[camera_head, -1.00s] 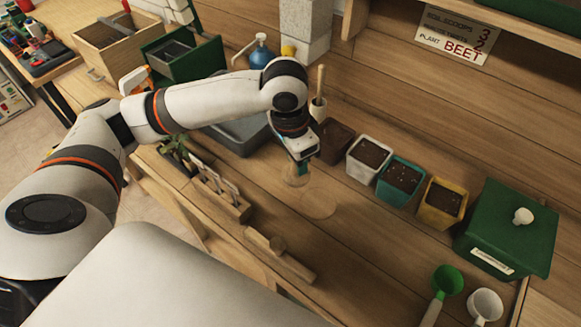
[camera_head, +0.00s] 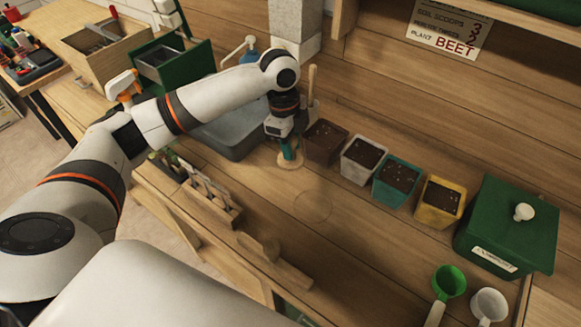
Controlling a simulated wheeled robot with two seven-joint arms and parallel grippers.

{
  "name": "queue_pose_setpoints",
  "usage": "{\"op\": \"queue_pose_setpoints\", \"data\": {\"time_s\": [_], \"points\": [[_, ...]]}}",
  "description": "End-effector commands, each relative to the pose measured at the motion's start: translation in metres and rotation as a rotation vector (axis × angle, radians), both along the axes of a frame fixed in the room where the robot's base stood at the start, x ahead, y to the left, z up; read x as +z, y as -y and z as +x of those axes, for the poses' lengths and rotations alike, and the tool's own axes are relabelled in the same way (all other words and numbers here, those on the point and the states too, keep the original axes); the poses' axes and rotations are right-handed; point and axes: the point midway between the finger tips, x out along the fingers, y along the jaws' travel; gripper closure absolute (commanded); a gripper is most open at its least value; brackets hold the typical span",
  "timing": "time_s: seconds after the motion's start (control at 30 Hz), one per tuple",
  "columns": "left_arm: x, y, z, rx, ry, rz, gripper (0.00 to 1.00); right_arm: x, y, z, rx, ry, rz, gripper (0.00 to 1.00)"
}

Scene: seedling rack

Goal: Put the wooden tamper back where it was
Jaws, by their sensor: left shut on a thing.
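My left gripper (camera_head: 287,146) reaches down over the bench with its teal fingers shut on the wooden tamper. My right gripper is not in view.
Brown (camera_head: 325,143), white (camera_head: 361,161), teal (camera_head: 396,182) and yellow (camera_head: 440,202) soil pots stand in a row to the right. A grey tray (camera_head: 232,150) is left. A wooden label rack (camera_head: 215,207) is at the front. A green lidded box (camera_head: 506,230) stands right.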

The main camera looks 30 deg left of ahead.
Motion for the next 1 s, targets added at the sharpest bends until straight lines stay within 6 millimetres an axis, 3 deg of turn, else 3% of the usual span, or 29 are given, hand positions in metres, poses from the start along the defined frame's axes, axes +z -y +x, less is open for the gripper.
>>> {"op": "queue_pose_setpoints", "data": {"time_s": [0.5,0.9,0.93,1.0], "points": [[-0.065,0.0,0.0,0.001,0.002,0.001,0.88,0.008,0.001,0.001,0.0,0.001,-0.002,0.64],[-0.07,0.0,0.0,0.001,0.001,0.0,0.88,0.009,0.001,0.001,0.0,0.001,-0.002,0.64],[-0.07,0.0,0.0,0.001,0.002,0.0,0.65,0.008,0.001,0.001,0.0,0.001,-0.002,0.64],[-0.07,0.0,0.0,0.001,0.002,0.0,0.54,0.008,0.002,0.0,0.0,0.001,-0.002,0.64]]}}
